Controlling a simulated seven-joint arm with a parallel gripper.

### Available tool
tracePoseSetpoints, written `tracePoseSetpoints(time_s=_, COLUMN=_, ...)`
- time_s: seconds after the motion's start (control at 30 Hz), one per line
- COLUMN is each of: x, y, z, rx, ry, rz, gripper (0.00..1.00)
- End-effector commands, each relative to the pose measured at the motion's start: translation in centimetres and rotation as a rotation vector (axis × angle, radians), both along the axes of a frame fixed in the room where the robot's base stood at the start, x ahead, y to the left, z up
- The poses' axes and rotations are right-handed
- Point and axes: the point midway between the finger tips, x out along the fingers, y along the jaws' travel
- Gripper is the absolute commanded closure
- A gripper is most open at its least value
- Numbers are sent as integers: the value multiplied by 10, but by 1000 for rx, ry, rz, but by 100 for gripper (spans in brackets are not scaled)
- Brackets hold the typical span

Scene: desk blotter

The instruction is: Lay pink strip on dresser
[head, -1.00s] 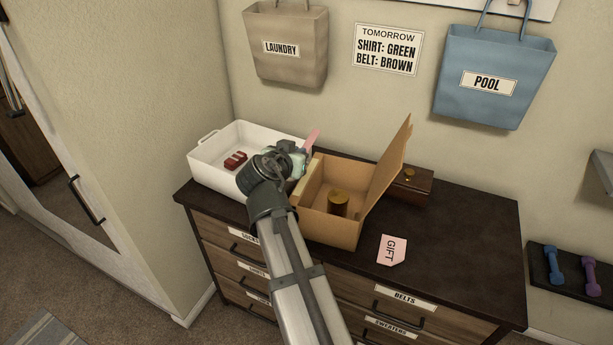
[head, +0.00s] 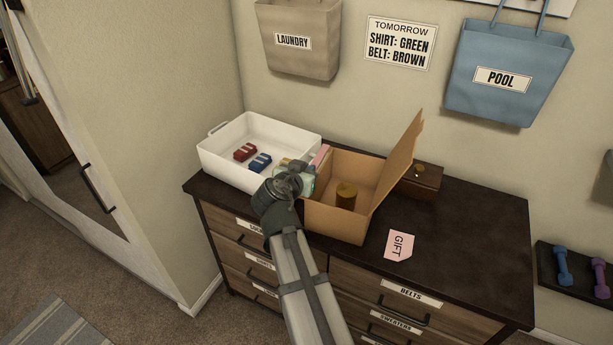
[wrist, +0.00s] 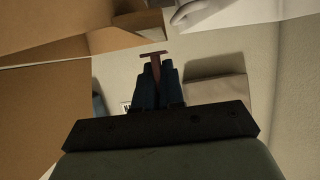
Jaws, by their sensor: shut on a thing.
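The pink strip (head: 320,155) shows just past the end of my arm in the head view, between the white bin and the cardboard box. In the wrist view the strip (wrist: 155,54) is seen nearly end-on, dark and pinkish, pinched between the two fingers. My gripper (head: 308,172) is shut on it and mostly hidden by my wrist; its fingers also show in the wrist view (wrist: 156,75). The dark top of the dresser (head: 460,225) extends to the right. How high the strip is above it I cannot tell.
A white bin (head: 215,157) holds a red and a blue item. The open cardboard box (head: 340,222) holds a gold-brown cylinder (head: 346,195). A small wooden box (head: 422,182) stands behind.

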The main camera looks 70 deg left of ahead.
Motion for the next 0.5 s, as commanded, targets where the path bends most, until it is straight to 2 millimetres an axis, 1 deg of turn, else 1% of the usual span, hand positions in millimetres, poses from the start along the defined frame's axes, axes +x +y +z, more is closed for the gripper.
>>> tracePoseSetpoints(time_s=0.03, x=0, y=0, z=-8, rx=-2, ry=0, rz=-1, gripper=100)
tracePoseSetpoints(time_s=0.13, x=0, y=0, z=-17, rx=-1, ry=0, rz=-1, gripper=100)
tracePoseSetpoints(time_s=0.37, x=0, y=0, z=-19, rx=0, ry=1, rz=0, gripper=100)
tracePoseSetpoints(time_s=0.4, x=0, y=0, z=-19, rx=0, ry=1, rz=0, gripper=90)
tracePoseSetpoints(time_s=0.5, x=0, y=0, z=-19, rx=0, ry=1, rz=0, gripper=80)
